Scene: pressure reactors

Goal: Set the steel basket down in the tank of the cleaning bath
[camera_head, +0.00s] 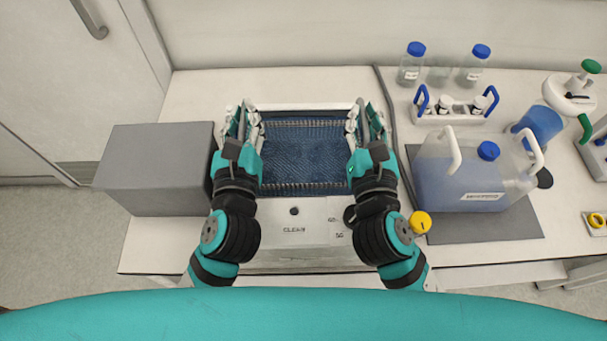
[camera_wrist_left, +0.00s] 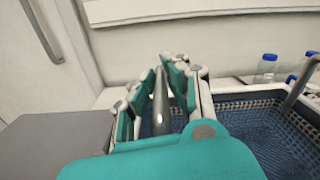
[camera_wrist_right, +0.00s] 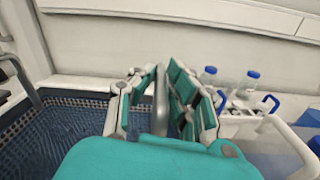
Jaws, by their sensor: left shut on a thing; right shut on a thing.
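The steel basket (camera_head: 304,160) is a dark blue-looking mesh basket with a perforated rim, over the tank opening of the white cleaning bath (camera_head: 300,215). How deep it sits in the tank I cannot tell. My left gripper (camera_head: 246,122) is shut on the basket's left handle (camera_wrist_left: 160,90), a grey metal bar. My right gripper (camera_head: 362,122) is shut on the right handle (camera_wrist_right: 160,100). The basket mesh also shows in the left wrist view (camera_wrist_left: 255,135) and the right wrist view (camera_wrist_right: 65,135). The basket looks level and empty.
A grey box (camera_head: 155,168) stands close left of the bath. On the right are a blue-liquid canister (camera_head: 470,180) on a grey mat, a yellow cap (camera_head: 420,222) and a bottle rack (camera_head: 455,107). Clear bottles (camera_head: 411,65) stand behind. A wall closes the back.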

